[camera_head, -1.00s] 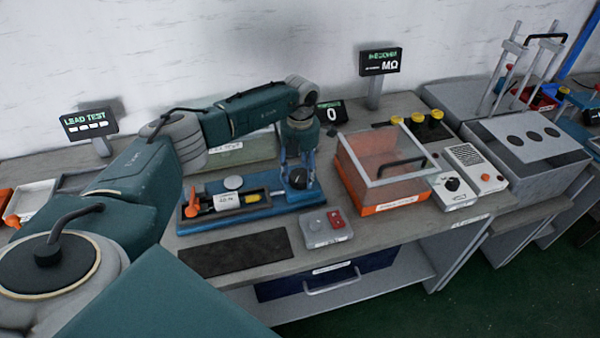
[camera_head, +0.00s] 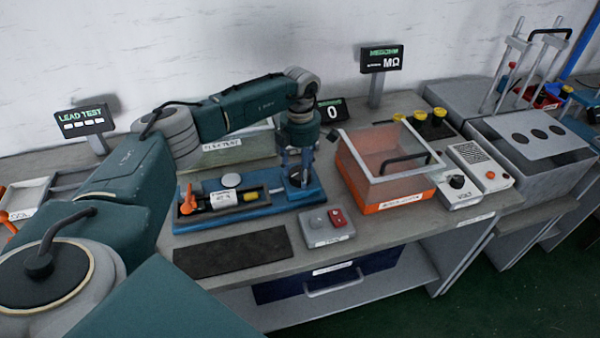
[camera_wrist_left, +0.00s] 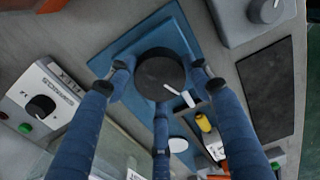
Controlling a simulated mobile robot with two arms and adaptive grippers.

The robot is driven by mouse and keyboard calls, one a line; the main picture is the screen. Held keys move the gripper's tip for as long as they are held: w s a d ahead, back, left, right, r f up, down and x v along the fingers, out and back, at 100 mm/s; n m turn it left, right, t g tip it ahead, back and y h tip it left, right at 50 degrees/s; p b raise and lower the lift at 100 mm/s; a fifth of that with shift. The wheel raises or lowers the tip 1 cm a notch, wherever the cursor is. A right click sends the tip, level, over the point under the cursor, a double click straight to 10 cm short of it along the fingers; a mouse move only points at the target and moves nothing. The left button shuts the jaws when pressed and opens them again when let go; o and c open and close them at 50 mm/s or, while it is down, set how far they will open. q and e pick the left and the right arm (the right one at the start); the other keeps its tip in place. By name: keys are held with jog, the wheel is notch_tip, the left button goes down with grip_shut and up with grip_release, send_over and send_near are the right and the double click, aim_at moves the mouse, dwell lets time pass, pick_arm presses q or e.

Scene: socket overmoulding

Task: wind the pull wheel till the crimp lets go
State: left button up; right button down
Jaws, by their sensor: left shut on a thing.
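The pull wheel is a dark round wheel (camera_head: 297,178) at the right end of a blue bench fixture (camera_head: 262,208). It also shows in the left wrist view (camera_wrist_left: 160,72), with a small white mark near its edge. My left gripper (camera_head: 298,170) points down over the wheel, its blue fingers shut around the rim. On the fixture, left of the wheel, lie a white labelled piece (camera_head: 223,199), a yellow part (camera_head: 250,196) and an orange knob (camera_head: 188,203). The crimp itself is too small to make out. A small display (camera_head: 333,110) behind reads 0. My right gripper is out of view.
A grey box with a red button (camera_head: 327,227) and a dark mat (camera_head: 232,252) lie in front of the fixture. An orange-based clear-sided box (camera_head: 398,199) stands close to the right. A LEAD TEST sign (camera_head: 84,120) stands at the back left.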

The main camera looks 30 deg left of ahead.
aim_at(300, 172)
pick_arm(q)
jog(key=shift+r, duration=0.1)
dwell(0.4)
jog(key=o, duration=1.2)
jog(key=shift+c, duration=0.2)
jog(key=shift+m, duration=0.3)
notch_tip(300, 172, up, 12)
